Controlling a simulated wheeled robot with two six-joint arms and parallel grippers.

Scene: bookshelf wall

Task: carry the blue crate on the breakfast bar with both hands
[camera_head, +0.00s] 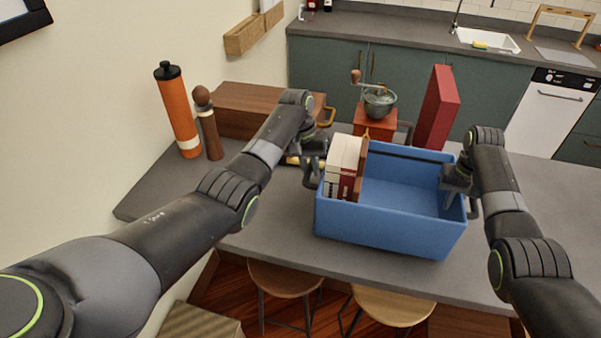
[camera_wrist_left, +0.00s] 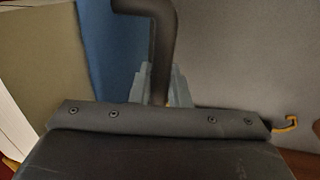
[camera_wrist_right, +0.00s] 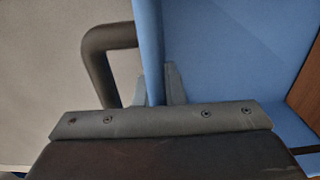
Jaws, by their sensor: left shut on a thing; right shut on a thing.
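The blue crate (camera_head: 388,230) is at the breakfast bar (camera_head: 265,235), looking roughly level; I cannot tell whether its base touches the top. Several books (camera_head: 345,165) stand in its left end and its right part looks empty. My left gripper (camera_head: 313,160) is shut at the crate's left end, with the dark handle (camera_wrist_left: 160,50) between its fingers in the left wrist view. My right gripper (camera_head: 460,178) is shut at the right end. In the right wrist view the blue wall (camera_wrist_right: 150,50) is between its fingers, with a dark handle (camera_wrist_right: 95,65) beside it.
A coffee grinder (camera_head: 379,103) and a tall red box (camera_head: 437,108) stand close behind the crate. A wooden box (camera_head: 245,108), an orange bottle (camera_head: 177,115) and a pepper mill (camera_head: 208,125) stand at the left. Stools (camera_head: 393,306) are in front. The bar's right part looks clear.

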